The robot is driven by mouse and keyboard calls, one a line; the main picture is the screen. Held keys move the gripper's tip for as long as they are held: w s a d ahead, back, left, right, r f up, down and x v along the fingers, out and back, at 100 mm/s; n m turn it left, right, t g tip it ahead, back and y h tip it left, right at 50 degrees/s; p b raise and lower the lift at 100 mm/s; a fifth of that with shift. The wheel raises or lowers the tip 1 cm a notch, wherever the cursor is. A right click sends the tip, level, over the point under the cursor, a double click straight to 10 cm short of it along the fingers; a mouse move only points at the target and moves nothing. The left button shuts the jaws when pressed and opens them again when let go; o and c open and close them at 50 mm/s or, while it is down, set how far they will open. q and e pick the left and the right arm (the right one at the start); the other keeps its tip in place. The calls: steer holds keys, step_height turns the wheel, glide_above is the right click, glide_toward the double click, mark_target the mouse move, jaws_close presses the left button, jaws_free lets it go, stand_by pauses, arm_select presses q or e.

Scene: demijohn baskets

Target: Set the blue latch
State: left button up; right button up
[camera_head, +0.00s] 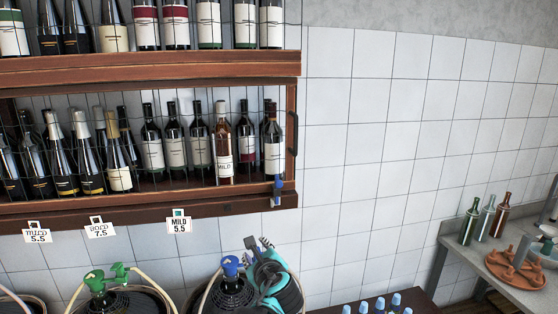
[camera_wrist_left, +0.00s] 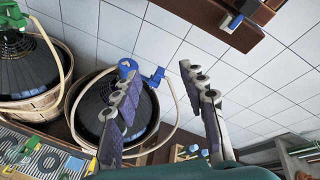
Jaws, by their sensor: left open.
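The blue latch (camera_head: 278,188) is a small blue piece on the lower right corner of the wooden bottle cabinet (camera_head: 230,205), with a pale lower end. In the left wrist view, the small blue-grey latch (camera_wrist_left: 233,22) shows at the cabinet's edge, top right, beyond my fingers. My left gripper (camera_head: 262,246) is teal and dark grey, below the latch and in front of a demijohn. The latch is apart from both fingers. My right gripper is not in view.
A demijohn with a blue tap (camera_head: 230,265) stands in a basket beside my left gripper. Another has a green tap (camera_head: 95,280). Price tags (camera_head: 179,222) hang under the cabinet. Blue cups (camera_head: 380,304) stand lower right. The tiled wall right of the cabinet is clear.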

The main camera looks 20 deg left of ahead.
mark_target(280, 185)
arm_select(q)
steer(key=w+d+r+m+t+y+p, duration=0.1)
steer(key=w+d+r+m+t+p, duration=0.4)
steer(key=w+r+m, duration=0.7)
steer(key=shift+g, duration=0.6)
steer(key=p+x, duration=0.1)
steer(key=x, duration=0.5)
steer(key=shift+w+a+r+p, duration=0.2)
steer(key=shift+a+p, duration=0.15)
steer(key=shift+a, duration=0.05)
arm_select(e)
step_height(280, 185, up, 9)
